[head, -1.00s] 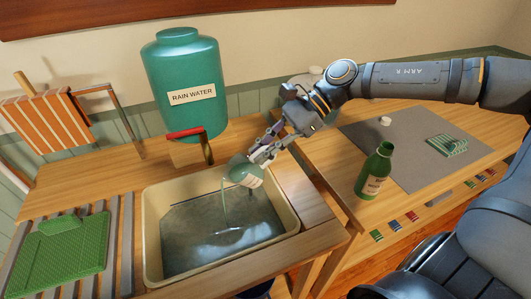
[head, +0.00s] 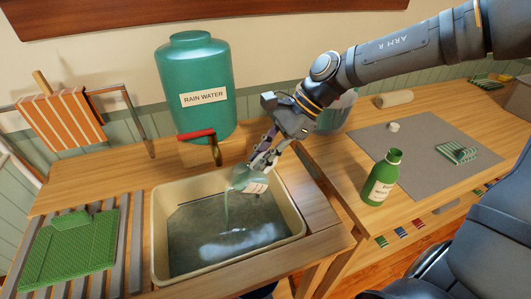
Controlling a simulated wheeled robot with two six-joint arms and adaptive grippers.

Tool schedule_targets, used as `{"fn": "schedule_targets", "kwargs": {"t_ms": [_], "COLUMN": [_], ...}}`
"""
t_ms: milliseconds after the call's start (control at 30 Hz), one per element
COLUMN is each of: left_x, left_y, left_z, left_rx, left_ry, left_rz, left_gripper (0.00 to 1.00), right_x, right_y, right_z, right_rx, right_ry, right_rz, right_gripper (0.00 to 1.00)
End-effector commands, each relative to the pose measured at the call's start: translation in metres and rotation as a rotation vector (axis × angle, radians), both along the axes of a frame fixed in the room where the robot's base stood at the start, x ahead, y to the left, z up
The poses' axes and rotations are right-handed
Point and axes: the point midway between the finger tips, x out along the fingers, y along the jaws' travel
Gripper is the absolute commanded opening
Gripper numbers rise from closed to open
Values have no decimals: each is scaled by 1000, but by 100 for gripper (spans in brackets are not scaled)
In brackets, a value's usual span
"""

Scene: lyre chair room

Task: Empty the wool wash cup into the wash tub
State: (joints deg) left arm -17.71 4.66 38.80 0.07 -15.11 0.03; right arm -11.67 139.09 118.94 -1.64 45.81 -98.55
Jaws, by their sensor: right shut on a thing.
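The wool wash cup (head: 247,181), small and pale green with a label, is tilted mouth-down to the left over the wash tub. My right gripper (head: 262,164) is shut on it. A thin greenish stream (head: 227,207) falls from the cup into the tub. The wash tub (head: 161,262) is a cream rectangular basin set in the wooden bench, holding grey water. Part of the cup is hidden by the gripper fingers. My left gripper is not in view.
A green rain water tank (head: 195,75) with a red-handled tap (head: 197,134) stands behind the tub. A green bottle (head: 382,178) stands right on the table beside a grey mat (head: 425,145). A slatted rack with a green mat (head: 70,250) lies left.

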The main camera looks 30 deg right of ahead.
Motion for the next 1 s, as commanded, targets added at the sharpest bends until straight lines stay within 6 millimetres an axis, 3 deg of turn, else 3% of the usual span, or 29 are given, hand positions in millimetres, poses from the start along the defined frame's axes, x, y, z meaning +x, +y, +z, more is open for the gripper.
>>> {"fn": "schedule_targets", "kwargs": {"t_ms": [1000], "left_x": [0], "left_y": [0], "left_z": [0], "left_rx": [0], "left_ry": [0], "left_rz": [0], "left_gripper": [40], "right_x": [1], "right_y": [7], "right_z": [-1], "right_rx": [-67], "right_ry": [9], "right_rz": [-1], "right_gripper": [0]}}
